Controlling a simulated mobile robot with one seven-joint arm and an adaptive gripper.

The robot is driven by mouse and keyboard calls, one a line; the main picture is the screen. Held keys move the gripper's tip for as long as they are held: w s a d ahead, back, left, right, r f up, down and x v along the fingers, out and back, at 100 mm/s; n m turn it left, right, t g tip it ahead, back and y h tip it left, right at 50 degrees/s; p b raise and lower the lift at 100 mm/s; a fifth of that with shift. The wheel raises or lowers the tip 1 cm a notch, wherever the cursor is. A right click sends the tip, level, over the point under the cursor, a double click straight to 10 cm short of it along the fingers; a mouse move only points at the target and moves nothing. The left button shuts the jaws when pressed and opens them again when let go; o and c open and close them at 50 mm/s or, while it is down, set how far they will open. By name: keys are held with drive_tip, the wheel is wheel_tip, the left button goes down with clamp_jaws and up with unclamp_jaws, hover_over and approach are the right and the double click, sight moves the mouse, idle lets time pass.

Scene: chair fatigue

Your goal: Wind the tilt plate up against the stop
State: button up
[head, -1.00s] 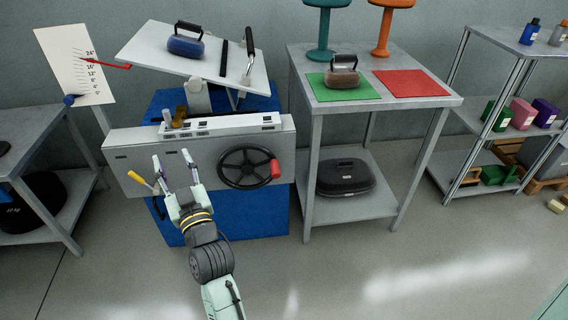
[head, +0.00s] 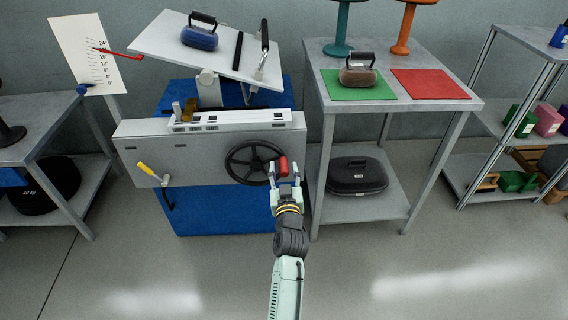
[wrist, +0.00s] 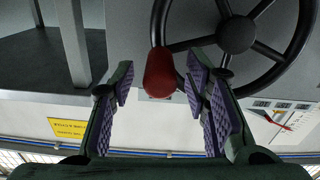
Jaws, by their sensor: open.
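The pale tilt plate (head: 220,57) sits sloping above the grey machine housing (head: 205,145), its left side higher. A blue weight with a handle (head: 200,32) rests on it. On the housing front is a black handwheel (head: 236,174) with a red knob (head: 283,165) at its right side. My gripper (head: 285,177) is open at the knob. In the wrist view the red knob (wrist: 160,72) shows between the spread purple-padded fingers, with a visible gap to the right finger. Whether it is touched is unclear. I cannot pick out the stop.
A scale card (head: 85,50) with a red pointer (head: 122,54) and blue marker (head: 82,89) stands left. A yellow-handled lever (head: 147,169) is on the housing's left front. A bench (head: 430,110) with green and red mats stands close right. The floor in front is clear.

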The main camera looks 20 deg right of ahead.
drive_tip(key=shift+x, duration=1.15)
drive_tip(key=shift+c, duration=0.4)
clamp_jaws()
